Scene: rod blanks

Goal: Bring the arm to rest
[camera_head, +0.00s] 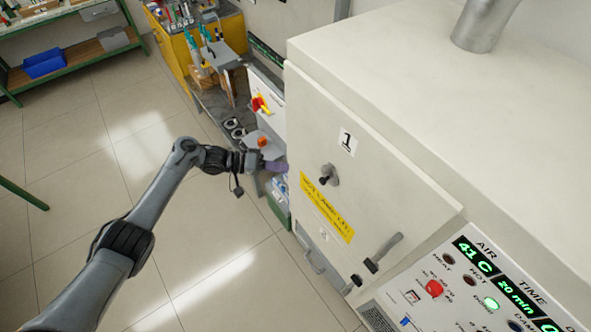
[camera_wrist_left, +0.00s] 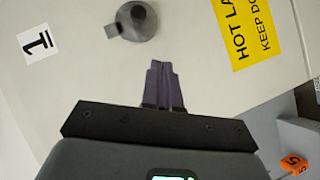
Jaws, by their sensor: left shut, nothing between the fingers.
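My left arm reaches in from the left in the head view. Its gripper (camera_head: 277,166) is beside the front door of a large cream oven (camera_head: 385,170). In the left wrist view the two purple fingers of the left gripper (camera_wrist_left: 163,82) are together and hold nothing. They point toward the oven door (camera_wrist_left: 90,85), below a round grey knob (camera_wrist_left: 132,21). I cannot tell whether the fingertips touch the door. My right gripper is in neither view.
The oven's control panel (camera_head: 490,285) reads 41 C and 20 min. Dark handles (camera_head: 383,252) stick out low on the door. A bench (camera_head: 222,110) with tools and an orange block (camera_wrist_left: 294,163) stand beyond the gripper.

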